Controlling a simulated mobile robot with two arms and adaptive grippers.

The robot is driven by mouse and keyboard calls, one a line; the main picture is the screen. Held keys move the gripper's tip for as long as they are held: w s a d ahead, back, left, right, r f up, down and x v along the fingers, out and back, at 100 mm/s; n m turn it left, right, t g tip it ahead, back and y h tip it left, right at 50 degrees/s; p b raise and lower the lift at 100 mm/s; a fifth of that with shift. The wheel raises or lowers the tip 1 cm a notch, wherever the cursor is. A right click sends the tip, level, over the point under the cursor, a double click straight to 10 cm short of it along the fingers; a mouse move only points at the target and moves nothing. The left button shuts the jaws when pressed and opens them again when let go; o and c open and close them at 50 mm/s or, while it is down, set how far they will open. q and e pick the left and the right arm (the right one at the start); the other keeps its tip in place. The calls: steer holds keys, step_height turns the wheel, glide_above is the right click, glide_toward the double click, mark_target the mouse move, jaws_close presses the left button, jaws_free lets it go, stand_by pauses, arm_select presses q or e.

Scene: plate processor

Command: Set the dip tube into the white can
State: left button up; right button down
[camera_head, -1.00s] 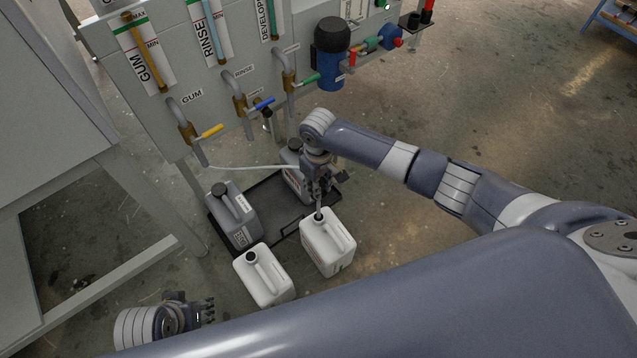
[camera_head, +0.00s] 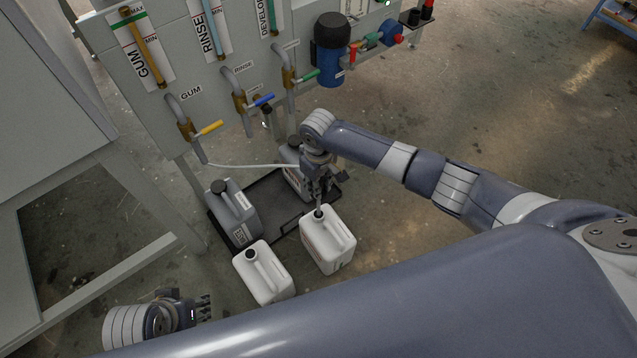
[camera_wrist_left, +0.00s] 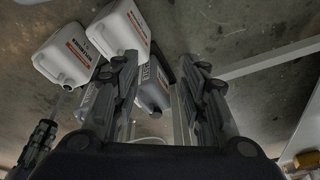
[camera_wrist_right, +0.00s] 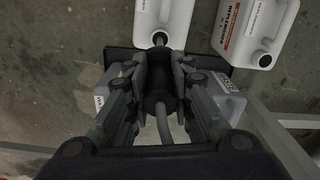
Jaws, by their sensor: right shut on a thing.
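My right gripper (camera_head: 318,192) is shut on the dip tube (camera_wrist_right: 158,97), holding it by its dark sleeve. A grey hose trails from the sleeve. The tube's lower end meets the dark mouth of the right-hand white can (camera_head: 332,248); how deep it sits is hidden. In the left wrist view the thin tube (camera_wrist_left: 61,103) runs to this can (camera_wrist_left: 66,60). A second white can (camera_head: 264,280) stands upright to its left. My left gripper (camera_head: 203,308) is open and empty, left of the cans; its fingers show spread in its wrist view (camera_wrist_left: 155,85).
A grey can (camera_head: 240,222) and another grey can (camera_head: 293,180) stand on a black tray (camera_head: 266,197) behind the white cans. The processor panel (camera_head: 160,110) with valves and hoses rises behind. A grey table frame (camera_head: 130,240) is at left. Floor at right is open.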

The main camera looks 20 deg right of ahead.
steer(key=shift+f, duration=0.35)
steer(key=shift+f+b, duration=0.3)
steer(key=shift+f, duration=0.3)
steer(key=shift+a+f+b, duration=0.1)
steer(key=shift+f+b, duration=0.25)
steer(key=shift+f, duration=0.15)
arm_select(q)
steer(key=v, duration=0.3)
arm_select(e)
steer(key=shift+f, duration=0.35)
arm_select(q)
steer(key=shift+f, duration=0.1)
arm_select(e)
steer(key=shift+f, duration=0.1)
